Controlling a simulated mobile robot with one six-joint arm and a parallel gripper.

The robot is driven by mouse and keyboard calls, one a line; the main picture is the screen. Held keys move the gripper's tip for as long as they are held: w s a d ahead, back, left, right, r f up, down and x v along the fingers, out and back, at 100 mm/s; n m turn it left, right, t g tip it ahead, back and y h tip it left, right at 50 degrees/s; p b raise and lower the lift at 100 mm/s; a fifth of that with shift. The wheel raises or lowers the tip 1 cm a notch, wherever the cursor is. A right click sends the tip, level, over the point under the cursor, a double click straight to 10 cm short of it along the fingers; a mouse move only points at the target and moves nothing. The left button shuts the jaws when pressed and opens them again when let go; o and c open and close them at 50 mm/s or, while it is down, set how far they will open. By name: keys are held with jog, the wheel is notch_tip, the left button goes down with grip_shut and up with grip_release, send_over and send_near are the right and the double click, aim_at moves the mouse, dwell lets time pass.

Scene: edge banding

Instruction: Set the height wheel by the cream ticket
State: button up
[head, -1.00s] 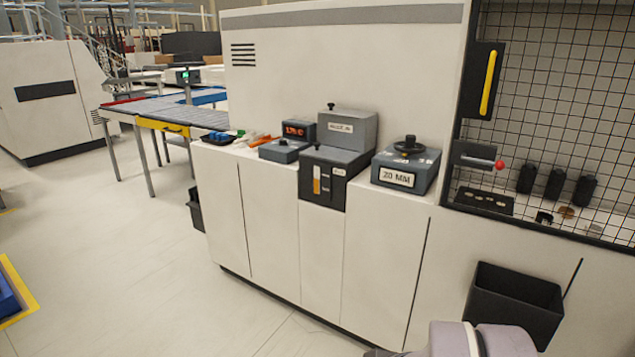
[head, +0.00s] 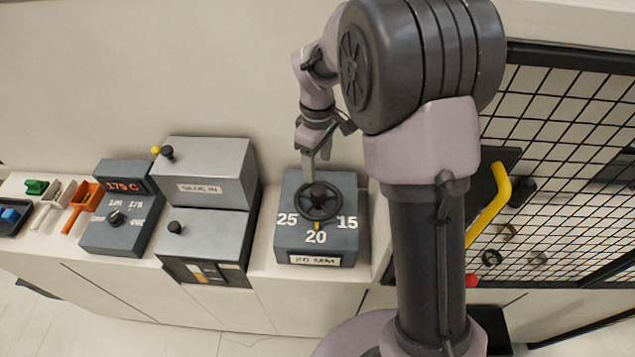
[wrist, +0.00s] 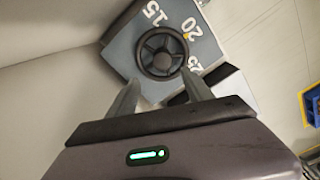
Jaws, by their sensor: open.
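The height wheel (head: 317,202) is a dark round handwheel on top of a grey box (head: 290,240). The box top is marked 25, 20 and 15, and a yellow pointer mark lies at 20. A plate on its front (head: 315,260) reads 20 MM. In the wrist view the wheel (wrist: 161,53) lies just beyond and between my fingertips. My gripper (head: 317,165) is open and empty, close to the wheel's back side; whether it touches cannot be told. It also shows in the wrist view (wrist: 160,90). I see no cream ticket for certain.
Left of the wheel box stand the grey GLUE IN unit (head: 205,175) and a 179 C dial box (head: 122,215). Colored tools (head: 82,205) lie further left. A mesh guard (head: 560,180) with a yellow handle (head: 490,205) is at right.

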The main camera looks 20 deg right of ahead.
aim_at(318, 190)
jog(key=f, duration=0.7)
jog(key=s+f, duration=0.1)
jog(key=f, duration=0.2)
jog(key=shift+f+b, duration=0.4)
jog(key=shift+w, duration=0.1)
grip_shut()
